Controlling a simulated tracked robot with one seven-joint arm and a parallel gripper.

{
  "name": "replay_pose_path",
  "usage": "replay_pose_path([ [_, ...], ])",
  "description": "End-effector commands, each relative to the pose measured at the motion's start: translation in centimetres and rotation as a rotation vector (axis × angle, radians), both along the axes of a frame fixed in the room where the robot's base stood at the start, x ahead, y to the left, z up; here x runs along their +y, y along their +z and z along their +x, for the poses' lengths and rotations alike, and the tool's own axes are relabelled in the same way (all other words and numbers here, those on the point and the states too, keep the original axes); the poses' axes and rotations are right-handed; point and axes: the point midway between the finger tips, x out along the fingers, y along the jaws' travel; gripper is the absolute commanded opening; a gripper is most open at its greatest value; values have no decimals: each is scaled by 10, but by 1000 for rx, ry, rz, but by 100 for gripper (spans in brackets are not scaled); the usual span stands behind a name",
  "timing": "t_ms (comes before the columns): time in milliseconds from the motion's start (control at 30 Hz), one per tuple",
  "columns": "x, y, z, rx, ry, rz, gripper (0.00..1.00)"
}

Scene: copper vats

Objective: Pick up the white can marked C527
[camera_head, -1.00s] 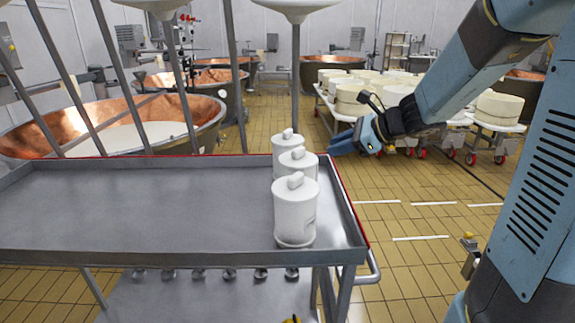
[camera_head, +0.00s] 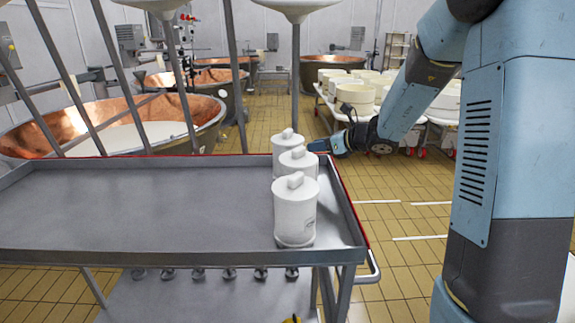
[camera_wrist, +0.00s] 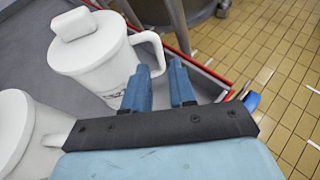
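Three white lidded cans stand upright in a row on the grey metal trolley (camera_head: 130,205), near its right end: a near can (camera_head: 295,215), a middle can (camera_head: 297,160) and a far can (camera_head: 286,143). In the wrist view, one can (camera_wrist: 98,62) with a side handle and dark print stands ahead of my gripper (camera_wrist: 160,68); another can (camera_wrist: 15,125) is cut off at left. My gripper is open and empty, its fingers close to the first can's handle. In the head view, it is right of the far can.
The trolley has a raised red-edged rim (camera_head: 345,200). Copper vats (camera_head: 110,125) stand behind it at left, with slanted metal poles before them. Carts with white cheese moulds (camera_head: 360,95) stand at the back right. The tiled floor (camera_head: 400,215) right of the trolley is clear.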

Motion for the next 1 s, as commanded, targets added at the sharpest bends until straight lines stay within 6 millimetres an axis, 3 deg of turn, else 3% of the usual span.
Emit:
replay_pose_path([
  [233,8,-4,7,0,0,0,25],
  [567,38,-17,31,-1,0,-1,25],
  [800,40,-18,33,-1,-1,-1,25],
  [1000,40,-18,33,-1,-1,-1,8],
])
